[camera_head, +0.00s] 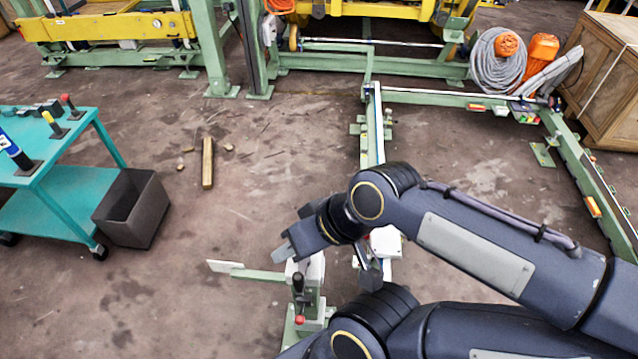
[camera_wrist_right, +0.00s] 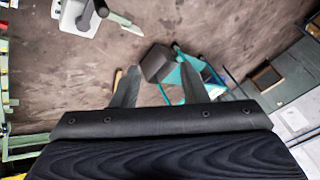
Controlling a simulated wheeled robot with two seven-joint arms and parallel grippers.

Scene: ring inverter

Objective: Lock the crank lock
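The crank lock stands on a green post (camera_head: 312,308) at the lower middle of the head view. It has a white top, a black handle (camera_head: 298,284) and a red knob (camera_head: 300,320). A green bar with a pale end (camera_head: 222,266) sticks out to its left. My right gripper (camera_head: 284,250) is above and just behind the lock, apart from the handle. In the right wrist view its two fingers (camera_wrist_right: 156,85) are spread with nothing between them. That view shows the lock's white body (camera_wrist_right: 78,14) at the top left, beyond the fingers. My left gripper is not in view.
A teal cart (camera_head: 50,180) and a dark bin (camera_head: 132,210) stand at the left. A wooden block (camera_head: 208,163) lies on the floor. Green rails (camera_head: 372,130) run behind my right arm. A wooden crate (camera_head: 610,75) is at the far right.

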